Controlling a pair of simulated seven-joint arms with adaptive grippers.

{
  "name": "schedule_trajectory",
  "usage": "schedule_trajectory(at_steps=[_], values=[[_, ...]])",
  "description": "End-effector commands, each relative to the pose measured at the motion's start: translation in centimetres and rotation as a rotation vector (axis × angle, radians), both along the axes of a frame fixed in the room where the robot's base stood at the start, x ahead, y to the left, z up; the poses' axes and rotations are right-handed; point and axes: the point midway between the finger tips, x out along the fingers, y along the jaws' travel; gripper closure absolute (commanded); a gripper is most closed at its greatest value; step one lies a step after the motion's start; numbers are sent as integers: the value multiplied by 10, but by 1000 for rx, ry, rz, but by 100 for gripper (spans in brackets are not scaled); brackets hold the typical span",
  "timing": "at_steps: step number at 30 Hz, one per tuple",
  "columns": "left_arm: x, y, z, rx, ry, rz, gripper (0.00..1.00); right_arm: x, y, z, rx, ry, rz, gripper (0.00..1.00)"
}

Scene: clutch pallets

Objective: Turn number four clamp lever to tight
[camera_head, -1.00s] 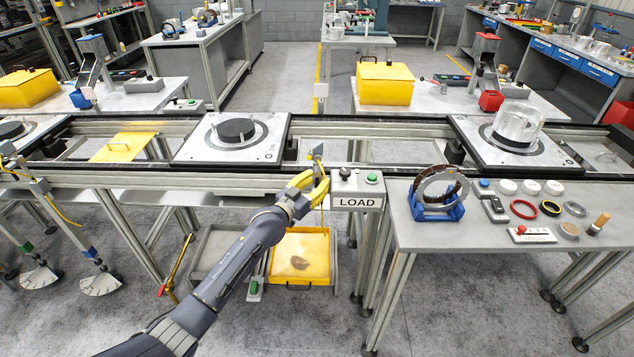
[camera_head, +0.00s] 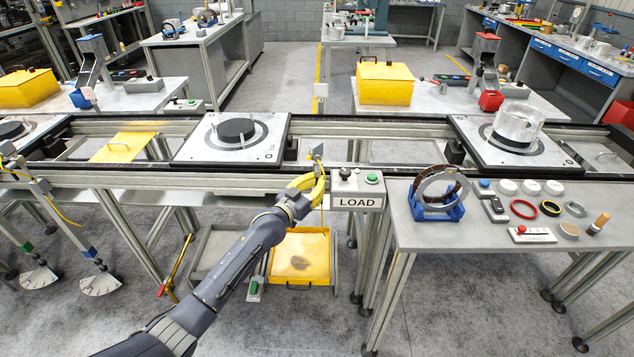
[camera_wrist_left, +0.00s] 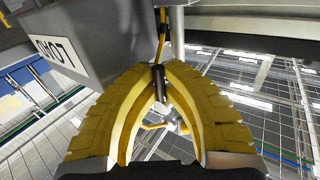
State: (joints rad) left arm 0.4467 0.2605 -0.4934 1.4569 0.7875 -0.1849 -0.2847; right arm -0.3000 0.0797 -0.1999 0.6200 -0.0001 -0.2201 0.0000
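My left gripper (camera_head: 315,190) has yellow ribbed fingers and is just left of the LOAD box, by the front rail of the conveyor. In the left wrist view the fingers (camera_wrist_left: 158,78) close together around a short dark cylindrical handle (camera_wrist_left: 158,88), which looks like a lever end. In the head view the fingers hide this handle. A small upright plate (camera_head: 317,152) stands just above the fingertips. No number four marking can be read, so I cannot tell which clamp lever this is. My right gripper is not in view.
The LOAD box (camera_head: 357,190) with its knob and green button is close on the right; it also shows in the left wrist view (camera_wrist_left: 75,45). A yellow cable (camera_wrist_left: 162,25) hangs by the fingertips. A yellow bin (camera_head: 300,258) is below. A parts table (camera_head: 420,228) stands right.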

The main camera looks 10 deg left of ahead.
Motion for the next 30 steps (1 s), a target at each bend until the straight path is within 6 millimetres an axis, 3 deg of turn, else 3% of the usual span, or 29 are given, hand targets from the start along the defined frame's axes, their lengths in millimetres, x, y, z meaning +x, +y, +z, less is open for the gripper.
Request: schedule_trajectory(at_steps=[11, 12, 18, 30], values=[[0, -2, 0, -43, -3, -1, 100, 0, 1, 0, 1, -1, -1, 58], [0, -2, 0, -43, -3, -1, 89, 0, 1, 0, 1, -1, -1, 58], [0, -2, 0, -43, -3, -1, 68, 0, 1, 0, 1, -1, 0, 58], [0, 0, 0, -12, -1, 1, 68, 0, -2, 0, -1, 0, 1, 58]])
